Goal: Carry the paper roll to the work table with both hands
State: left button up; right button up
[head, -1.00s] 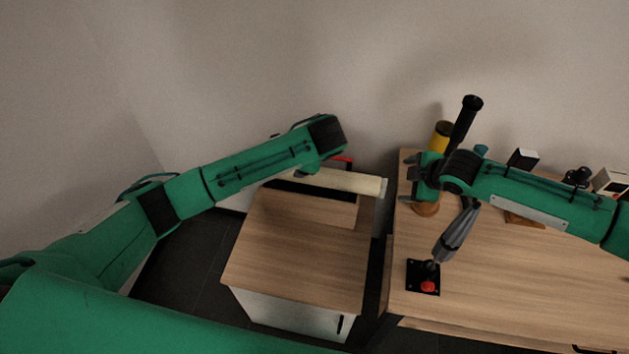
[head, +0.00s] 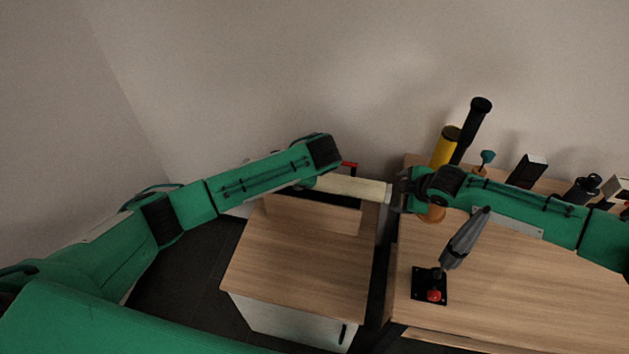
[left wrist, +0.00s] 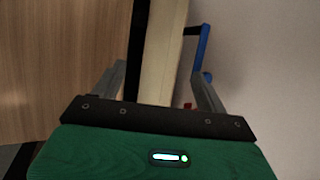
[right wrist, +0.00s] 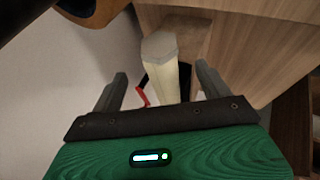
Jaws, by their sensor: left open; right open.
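The paper roll (head: 350,187) is a long cream cylinder lying across the back of a wooden-topped cabinet. Its left part is hidden behind my left arm in the head view. My left gripper (left wrist: 155,85) is open, with a finger on each side of the roll (left wrist: 158,50) in the left wrist view; contact cannot be seen. My right gripper (head: 402,190) is open just off the roll's right end. In the right wrist view the roll's end (right wrist: 160,50) shows between the right fingers (right wrist: 160,88). The work table (head: 520,290) is on the right, with a wooden top.
The cabinet (head: 300,245) has clear wood in front of the roll, and a narrow gap separates it from the table. A yellow cylinder (head: 443,150), a black cylinder (head: 475,120), a black base with a red knob (head: 433,295) and a grey tapered thing (head: 464,240) are around my right arm.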

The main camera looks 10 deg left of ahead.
aim_at(390, 193)
pick_arm(q)
jog(key=x, duration=0.8)
jog(key=shift+w+a+f, duration=0.1)
jog(key=shift+f, duration=0.1)
pick_arm(e)
jog(key=x, duration=0.8)
jog(key=shift+w+f, duration=0.1)
jog(key=shift+f, duration=0.1)
pick_arm(q)
jog(key=shift+c, duration=0.4)
pick_arm(e)
jog(key=shift+c, duration=0.5)
pick_arm(q)
jog(key=c, duration=1.4)
pick_arm(e)
jog(key=c, duration=1.4)
pick_arm(q)
grip_shut()
pick_arm(e)
grip_shut()
jog(key=shift+a+r, duration=0.1)
